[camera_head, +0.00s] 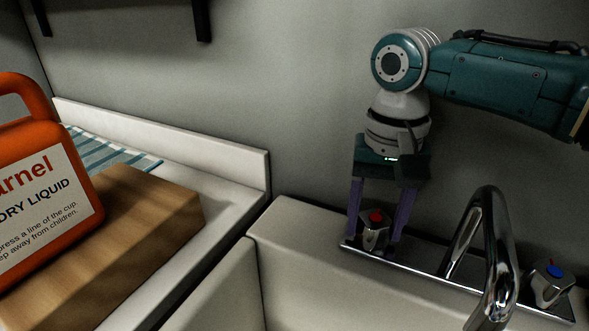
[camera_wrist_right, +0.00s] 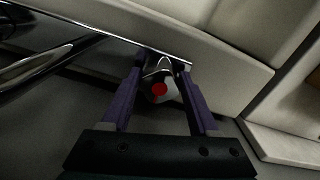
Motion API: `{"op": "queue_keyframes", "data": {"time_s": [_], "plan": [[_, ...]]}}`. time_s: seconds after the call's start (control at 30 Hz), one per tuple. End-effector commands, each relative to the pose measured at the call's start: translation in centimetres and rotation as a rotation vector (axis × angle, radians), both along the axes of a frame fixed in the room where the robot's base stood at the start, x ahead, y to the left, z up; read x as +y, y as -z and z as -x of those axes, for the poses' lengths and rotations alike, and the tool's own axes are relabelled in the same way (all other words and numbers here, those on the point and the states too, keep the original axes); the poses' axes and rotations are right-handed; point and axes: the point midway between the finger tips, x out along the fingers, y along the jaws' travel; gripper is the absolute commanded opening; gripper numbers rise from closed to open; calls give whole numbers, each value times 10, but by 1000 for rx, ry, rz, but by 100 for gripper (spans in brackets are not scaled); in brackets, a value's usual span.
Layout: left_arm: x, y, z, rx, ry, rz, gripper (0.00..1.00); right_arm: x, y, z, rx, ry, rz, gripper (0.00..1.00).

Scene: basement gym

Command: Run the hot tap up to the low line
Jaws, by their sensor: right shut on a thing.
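The hot tap (camera_head: 374,232) is a chrome knob with a red cap on the chrome tap plate at the back of the white sink. My right gripper (camera_head: 377,240) reaches down from above, its purple fingers shut on the knob, one on each side. In the right wrist view the hot tap (camera_wrist_right: 160,88) shows its red cap between the fingers of the gripper (camera_wrist_right: 163,88). The chrome spout (camera_head: 490,240) arches over the sink; no water shows at it, and its mouth is out of view. No low line is visible. My left gripper is not in view.
The cold tap (camera_head: 549,280) with a blue cap stands right of the spout. At left, an orange laundry liquid jug (camera_head: 35,190) stands by a wooden block (camera_head: 150,215) on the white counter (camera_head: 235,200), with a striped cloth (camera_head: 105,150) behind. The sink wall (camera_head: 300,240) stands between counter and basin.

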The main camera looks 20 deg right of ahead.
Motion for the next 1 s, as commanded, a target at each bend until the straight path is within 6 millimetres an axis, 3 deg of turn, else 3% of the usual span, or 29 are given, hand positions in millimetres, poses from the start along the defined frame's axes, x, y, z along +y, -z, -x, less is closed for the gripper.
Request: {"op": "queue_keyframes", "data": {"time_s": [0.17, 0.57, 1.0], "plan": [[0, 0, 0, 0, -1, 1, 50, 0, 0, 0, 1, 0, 1, 5], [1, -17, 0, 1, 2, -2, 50, 1, -4, 1, 4, 89, -1, 5], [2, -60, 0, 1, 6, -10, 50, 2, -4, 0, 7, 462, -3, 5]]}}
